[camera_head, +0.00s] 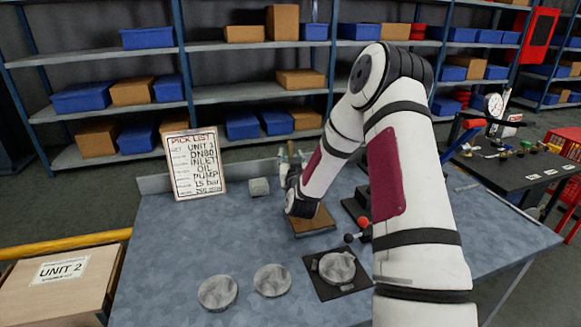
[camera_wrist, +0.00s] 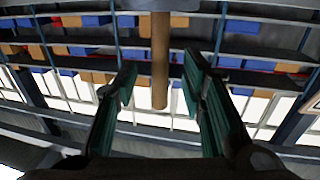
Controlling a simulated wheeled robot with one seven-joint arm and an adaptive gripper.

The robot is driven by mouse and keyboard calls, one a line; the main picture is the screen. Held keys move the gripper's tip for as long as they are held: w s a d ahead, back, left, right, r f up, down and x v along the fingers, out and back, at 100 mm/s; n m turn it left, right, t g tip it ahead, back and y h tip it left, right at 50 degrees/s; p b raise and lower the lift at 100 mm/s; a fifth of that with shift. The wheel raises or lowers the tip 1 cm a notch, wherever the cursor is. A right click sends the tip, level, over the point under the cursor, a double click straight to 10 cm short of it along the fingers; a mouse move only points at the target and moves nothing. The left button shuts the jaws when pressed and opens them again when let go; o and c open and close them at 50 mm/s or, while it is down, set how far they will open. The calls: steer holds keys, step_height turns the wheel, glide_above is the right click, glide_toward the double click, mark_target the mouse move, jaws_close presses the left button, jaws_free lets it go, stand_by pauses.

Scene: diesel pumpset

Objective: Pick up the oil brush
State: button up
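In the wrist view a brown wooden rod (camera_wrist: 160,60), which looks like the oil brush's handle, reaches down from the top edge and ends between my fingers. My gripper (camera_wrist: 159,78) is open, with one green-padded finger on each side of the rod and a visible gap on both sides. The brush's bristle end is not in view. In the head view my gripper (camera_head: 291,158) is small and partly hidden behind my wrist, above the back part of the blue-grey table (camera_head: 180,250).
A pick list board (camera_head: 194,163) stands at the table's back left, with a grey block (camera_head: 259,187) beside it. A brown wooden block (camera_head: 312,222) lies below my wrist. Round metal discs (camera_head: 217,292) lie in front. Shelves (camera_head: 250,95) stand behind; the table's left side is clear.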

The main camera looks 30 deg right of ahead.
steer(key=shift+x, duration=1.25)
jaws_close()
steer(key=shift+r, duration=0.1)
